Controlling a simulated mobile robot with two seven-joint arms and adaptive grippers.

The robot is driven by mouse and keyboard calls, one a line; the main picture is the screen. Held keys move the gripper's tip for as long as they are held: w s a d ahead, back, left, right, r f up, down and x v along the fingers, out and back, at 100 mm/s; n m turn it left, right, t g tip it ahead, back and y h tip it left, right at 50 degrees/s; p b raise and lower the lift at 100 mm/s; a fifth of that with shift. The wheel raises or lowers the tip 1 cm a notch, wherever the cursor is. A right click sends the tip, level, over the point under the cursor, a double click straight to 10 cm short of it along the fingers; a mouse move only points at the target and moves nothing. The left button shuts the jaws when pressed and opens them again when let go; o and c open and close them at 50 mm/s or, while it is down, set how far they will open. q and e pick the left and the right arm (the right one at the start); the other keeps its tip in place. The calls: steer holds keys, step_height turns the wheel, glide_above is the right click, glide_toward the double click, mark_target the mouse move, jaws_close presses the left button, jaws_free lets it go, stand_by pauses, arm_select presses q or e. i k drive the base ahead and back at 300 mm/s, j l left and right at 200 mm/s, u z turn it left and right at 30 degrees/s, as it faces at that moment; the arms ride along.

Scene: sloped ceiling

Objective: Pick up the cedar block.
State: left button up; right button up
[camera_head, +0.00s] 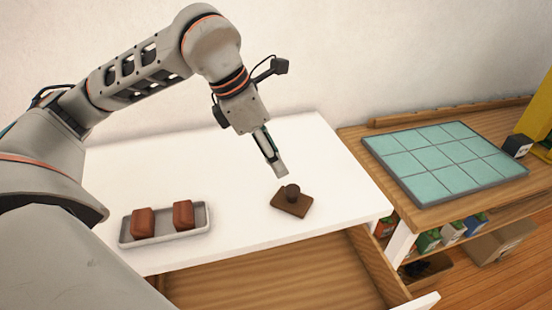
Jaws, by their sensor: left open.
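Two reddish-brown blocks sit apart in a shallow pale tray (165,240) at the front left of the white table: a left block (144,223) and a right block (183,214). They look alike, and I cannot tell which is the cedar block. My left gripper (279,168) points down above the table, open and empty. It is to the right of the tray and just above and behind a flat brown piece (291,207) with a small dark round knob (292,192) on top. My right gripper is not in view.
The white table (330,175) is mostly clear around the brown piece. An open wooden drawer (280,275) juts out below its front edge. At right, a wooden bench (455,207) carries a teal tiled panel (440,160) and a small black box (517,146).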

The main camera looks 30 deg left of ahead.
mark_target(143, 225)
steer(key=k+l, duration=1.15)
steer(key=k, duration=0.15)
